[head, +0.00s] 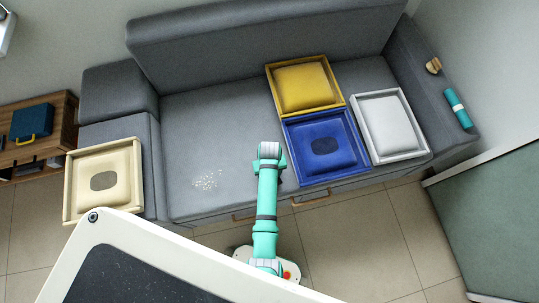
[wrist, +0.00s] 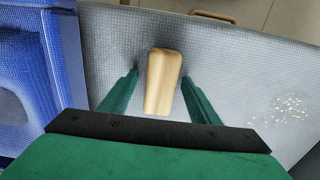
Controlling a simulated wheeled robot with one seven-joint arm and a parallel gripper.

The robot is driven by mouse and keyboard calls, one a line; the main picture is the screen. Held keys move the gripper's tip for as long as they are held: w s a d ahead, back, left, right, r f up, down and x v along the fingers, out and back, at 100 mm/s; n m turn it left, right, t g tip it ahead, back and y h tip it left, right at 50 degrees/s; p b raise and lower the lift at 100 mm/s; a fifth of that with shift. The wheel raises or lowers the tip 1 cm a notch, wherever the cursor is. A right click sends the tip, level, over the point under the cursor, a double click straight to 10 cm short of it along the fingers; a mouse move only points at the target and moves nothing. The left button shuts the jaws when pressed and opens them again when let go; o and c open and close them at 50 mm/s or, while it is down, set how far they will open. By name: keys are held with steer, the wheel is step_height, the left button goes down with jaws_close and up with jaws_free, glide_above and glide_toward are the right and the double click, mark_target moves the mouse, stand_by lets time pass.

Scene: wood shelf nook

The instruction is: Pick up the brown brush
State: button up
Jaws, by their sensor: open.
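A tan-brown wooden piece (wrist: 164,80), which looks like the brush, lies on the grey sofa seat in the wrist view. Its bristles, if any, are not visible. My gripper (wrist: 160,76) is open, with one green finger on each side of the piece and a gap to both. In the head view my gripper (head: 272,165) is over the front of the seat, left of the blue tray, and my arm hides the piece there.
The blue tray (head: 288,138) stands close beside my gripper, with yellow (head: 268,72) and white (head: 424,150) trays beyond. Pale crumbs (head: 207,180) lie on the seat. A small brown object (head: 433,66) and teal cylinder (head: 458,108) lie on the right armrest.

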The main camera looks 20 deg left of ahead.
steer(key=c, duration=1.2)
steer(key=shift+r, duration=0.15)
steer(key=shift+r, duration=0.25)
step_height(320, 180, up, 2)
steer(key=shift+r, duration=0.15)
steer(key=s+a+r, duration=0.4)
steer(key=a+r, duration=0.1)
steer(key=s+a+r, duration=0.5)
steer(key=shift+s+a, duration=0.2)
steer(key=shift+s, duration=0.1)
